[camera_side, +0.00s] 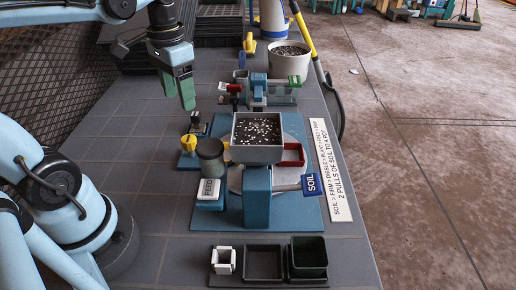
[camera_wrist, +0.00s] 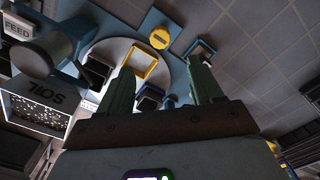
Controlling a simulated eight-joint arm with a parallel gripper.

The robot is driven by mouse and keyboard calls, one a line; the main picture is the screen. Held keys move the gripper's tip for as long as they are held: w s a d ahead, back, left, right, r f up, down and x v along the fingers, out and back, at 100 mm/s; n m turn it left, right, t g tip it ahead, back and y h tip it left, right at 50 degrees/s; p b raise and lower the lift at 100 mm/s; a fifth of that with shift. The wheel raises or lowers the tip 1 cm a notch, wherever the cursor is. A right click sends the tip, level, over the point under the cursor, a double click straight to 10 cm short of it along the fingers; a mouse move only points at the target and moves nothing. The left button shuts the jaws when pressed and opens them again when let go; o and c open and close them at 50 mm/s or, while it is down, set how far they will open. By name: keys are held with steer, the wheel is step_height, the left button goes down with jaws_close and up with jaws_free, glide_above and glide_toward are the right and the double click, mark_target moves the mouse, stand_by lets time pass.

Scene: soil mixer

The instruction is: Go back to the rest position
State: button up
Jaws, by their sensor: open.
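My gripper (camera_side: 179,92) has green fingers and hangs in the air above the table, left of the soil hopper in the side view. In the wrist view my gripper (camera_wrist: 158,85) shows two green fingers standing apart with nothing between them. The soil hopper (camera_side: 257,153) is a grey box with dark speckled soil on a blue column, with a lever carrying a blue SOIL sign (camera_side: 311,184).
A white FEED block (camera_side: 208,189), a dark grey cylinder (camera_side: 211,158) and a yellow knob (camera_side: 189,143) stand left of the hopper. A front tray holds a white holder (camera_side: 224,260) and a dark green pot (camera_side: 308,256). A speckled bucket (camera_side: 289,63) stands behind. The table's left side is clear.

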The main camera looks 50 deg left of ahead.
mark_target(188, 139)
steer(key=shift+f, duration=0.1)
steer(key=shift+f, duration=5.95)
steer(key=shift+r, duration=0.1)
steer(key=shift+f, duration=0.2)
steer(key=n, duration=0.2)
steer(key=shift+r+n, duration=0.1)
steer(key=shift+n, duration=0.3)
steer(key=n, duration=0.8)
steer(key=shift+n, duration=1.9)
